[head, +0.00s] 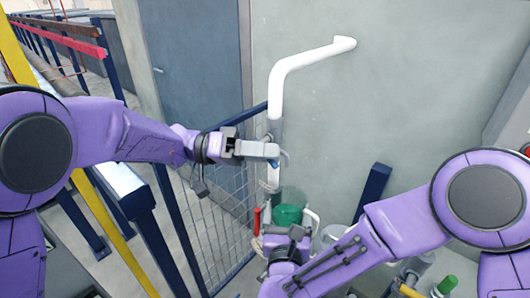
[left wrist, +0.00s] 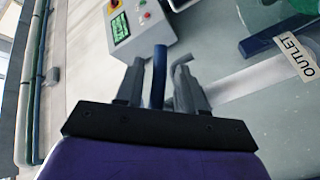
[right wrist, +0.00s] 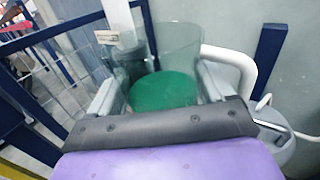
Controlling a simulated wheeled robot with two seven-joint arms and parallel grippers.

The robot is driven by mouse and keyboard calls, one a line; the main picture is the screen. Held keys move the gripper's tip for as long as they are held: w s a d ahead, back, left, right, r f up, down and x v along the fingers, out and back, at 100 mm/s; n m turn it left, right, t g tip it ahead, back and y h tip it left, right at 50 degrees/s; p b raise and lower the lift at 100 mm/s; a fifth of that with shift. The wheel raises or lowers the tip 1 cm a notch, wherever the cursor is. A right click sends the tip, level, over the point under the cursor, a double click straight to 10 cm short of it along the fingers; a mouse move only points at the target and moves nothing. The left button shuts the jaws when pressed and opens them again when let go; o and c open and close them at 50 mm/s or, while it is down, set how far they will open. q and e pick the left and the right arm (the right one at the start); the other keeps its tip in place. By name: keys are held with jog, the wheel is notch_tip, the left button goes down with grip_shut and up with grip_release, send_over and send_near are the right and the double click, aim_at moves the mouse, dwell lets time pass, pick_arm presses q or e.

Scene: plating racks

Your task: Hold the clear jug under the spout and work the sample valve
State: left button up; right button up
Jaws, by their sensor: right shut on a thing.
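The clear jug (right wrist: 181,48), with green contents (right wrist: 166,91), stands between the fingers of my right gripper (right wrist: 158,95), which is shut on it. In the head view the green contents (head: 288,214) show just above my right gripper (head: 287,240). The white pipe (head: 273,176) comes down by the jug's left side. Its lower end is unclear. My left gripper (head: 272,152) is at the pipe's grey section (head: 274,128). In the left wrist view a blue bar, seemingly the valve lever (left wrist: 158,72), stands between the open fingers of my left gripper (left wrist: 160,78).
A control box (left wrist: 135,28) with a screen and buttons and an OUTLET label (left wrist: 298,62) show in the left wrist view. A mesh fence (head: 215,215) with blue posts is left of the pipe. The grey wall (head: 410,90) is behind. A dark blue post (head: 373,190) stands right.

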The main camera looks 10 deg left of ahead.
pick_arm(q)
grip_shut()
jog(key=n+h, duration=0.2)
jog(key=r+n+t+h, duration=0.1)
jog(key=h, duration=0.1)
jog(key=shift+s+d+n, duration=0.1)
jog(key=shift+n, duration=0.3)
jog(key=shift+o, duration=0.9)
grip_release()
pick_arm(e)
jog(key=shift+d, duration=0.1)
pick_arm(q)
jog(key=v, duration=0.7)
jog(key=shift+f, duration=0.25)
pick_arm(e)
jog(key=shift+s, duration=0.15)
